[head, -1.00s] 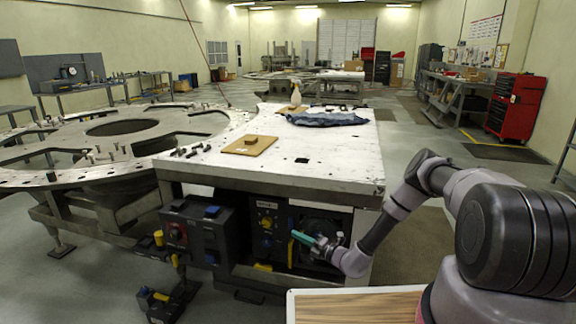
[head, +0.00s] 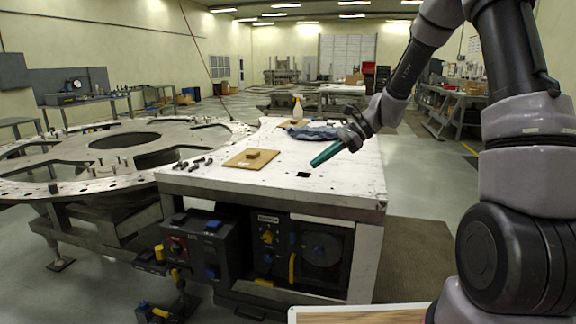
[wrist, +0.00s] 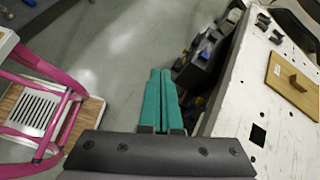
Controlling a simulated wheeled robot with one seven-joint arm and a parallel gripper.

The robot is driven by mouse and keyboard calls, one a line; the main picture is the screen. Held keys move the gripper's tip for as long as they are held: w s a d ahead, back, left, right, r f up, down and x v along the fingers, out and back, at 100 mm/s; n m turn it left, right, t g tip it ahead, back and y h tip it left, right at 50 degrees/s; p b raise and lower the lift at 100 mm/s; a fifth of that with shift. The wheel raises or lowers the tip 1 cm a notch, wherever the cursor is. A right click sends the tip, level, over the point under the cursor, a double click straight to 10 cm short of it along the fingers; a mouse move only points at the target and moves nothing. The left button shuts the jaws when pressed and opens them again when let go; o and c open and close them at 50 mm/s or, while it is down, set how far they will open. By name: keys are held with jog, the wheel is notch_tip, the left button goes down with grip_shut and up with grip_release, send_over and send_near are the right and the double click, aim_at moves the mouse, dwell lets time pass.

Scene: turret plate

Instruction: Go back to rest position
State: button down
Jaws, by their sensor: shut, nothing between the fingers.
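My gripper (head: 326,154) is in the head view, raised above the right part of the white table top (head: 340,173), with its teal fingers pointing left and down. In the wrist view its two teal fingers (wrist: 161,100) lie side by side, shut, with nothing held. The arm bends up and over from the right side of the head view, and its upper part runs out of the top of the picture.
Control boxes (head: 203,245) stand at the table's front. A large turret plate (head: 60,160) is at left.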

jog(key=s+d+r+n+t+h, duration=0.4)
jog(key=s+d+r, duration=0.4)
jog(key=s, duration=0.3)
jog(key=s+d+r+n+t+h, duration=0.4)
jog(key=s+d+r+n, duration=0.3)
jog(key=s+r, duration=0.3)
jog(key=shift+s+d+h, duration=0.3)
jog(key=shift+s+d, duration=0.05)
jog(key=shift+d, duration=0.1)
dwell(0.5)
